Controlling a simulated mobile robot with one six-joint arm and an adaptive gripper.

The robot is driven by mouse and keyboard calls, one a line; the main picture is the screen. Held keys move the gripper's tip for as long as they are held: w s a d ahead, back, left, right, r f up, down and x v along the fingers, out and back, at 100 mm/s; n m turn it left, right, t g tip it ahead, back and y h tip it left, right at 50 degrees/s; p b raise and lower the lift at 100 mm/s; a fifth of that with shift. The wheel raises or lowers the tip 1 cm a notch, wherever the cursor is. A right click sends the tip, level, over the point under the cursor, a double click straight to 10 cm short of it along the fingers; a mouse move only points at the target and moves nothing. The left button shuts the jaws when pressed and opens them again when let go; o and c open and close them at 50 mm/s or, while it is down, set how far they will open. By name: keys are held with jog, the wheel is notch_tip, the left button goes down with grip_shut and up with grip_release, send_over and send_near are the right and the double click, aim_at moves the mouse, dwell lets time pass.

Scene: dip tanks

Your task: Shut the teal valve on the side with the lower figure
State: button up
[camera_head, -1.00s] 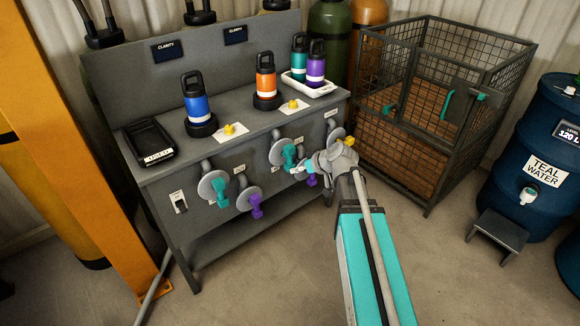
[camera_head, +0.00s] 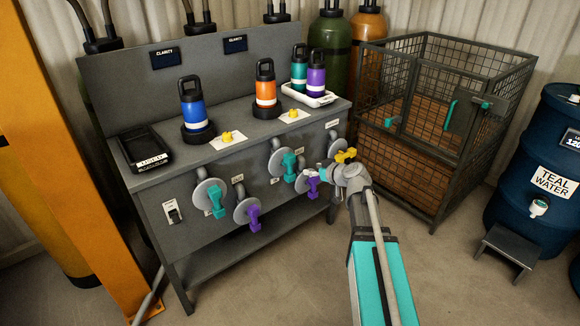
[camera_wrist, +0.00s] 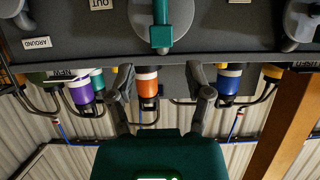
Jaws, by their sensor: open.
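On the bench's front panel are a left teal valve (camera_head: 215,200) and a right teal valve (camera_head: 289,167), each on a grey round disc. In the wrist view, whose picture is upside down, a teal handle (camera_wrist: 162,30) stands upright on its disc at the top, probably the right one. My gripper (camera_head: 322,176) is just right of the right purple valve (camera_head: 311,183). In the wrist view its fingers (camera_wrist: 162,88) are apart with nothing held, clear of the handle. Two dark displays, left (camera_head: 165,58) and right (camera_head: 235,44), stand above; their figures are not readable.
A left purple valve (camera_head: 250,218) sits beside the left teal one. Blue (camera_head: 194,107), orange (camera_head: 266,90) and other bottles stand on the bench. A wire cage (camera_head: 440,120) stands right of my arm, with a blue barrel (camera_head: 525,180) beyond. Floor in front is open.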

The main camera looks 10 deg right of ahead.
aim_at(292, 165)
jog(key=shift+w, duration=0.1)
jog(key=b+x, duration=0.5)
jog(key=x, duration=0.8)
jog(key=shift+w+a+f, duration=0.15)
jog(key=shift+w+f, duration=0.1)
grip_shut()
